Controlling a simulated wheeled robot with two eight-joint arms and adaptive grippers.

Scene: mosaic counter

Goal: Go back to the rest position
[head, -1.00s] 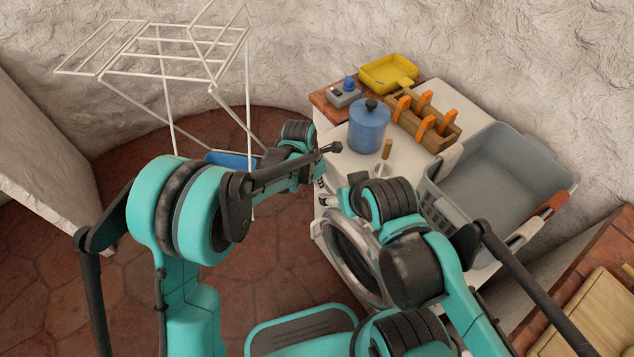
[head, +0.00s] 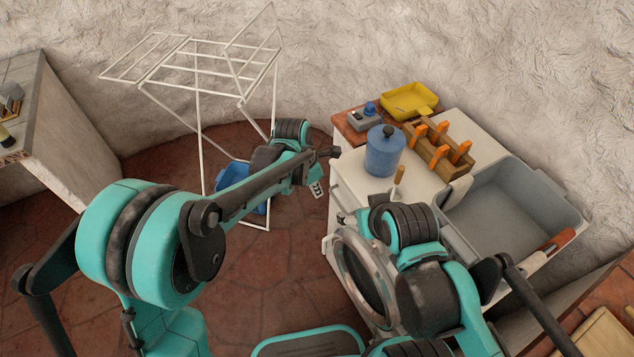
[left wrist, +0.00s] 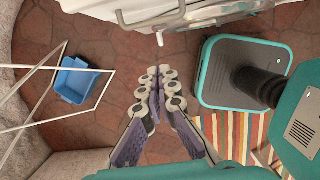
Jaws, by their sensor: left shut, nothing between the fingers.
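My left gripper (head: 317,190) hangs below its teal wrist, just left of the white machine (head: 345,195) in the head view. In the left wrist view its fingers (left wrist: 157,76) are together with nothing between them, above the tiled floor. My right arm is bent in front of the machine's round door (head: 362,275). Its gripper is mostly hidden by the arm, so its fingers cannot be made out.
A white drying rack (head: 200,58) stands at the back, with a blue basin (left wrist: 74,80) by its legs. The counter holds a blue canister (head: 384,155), wooden rack (head: 436,155) and yellow pan (head: 408,101). A grey sink basin (head: 520,200) is right. Floor (head: 270,265) between is clear.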

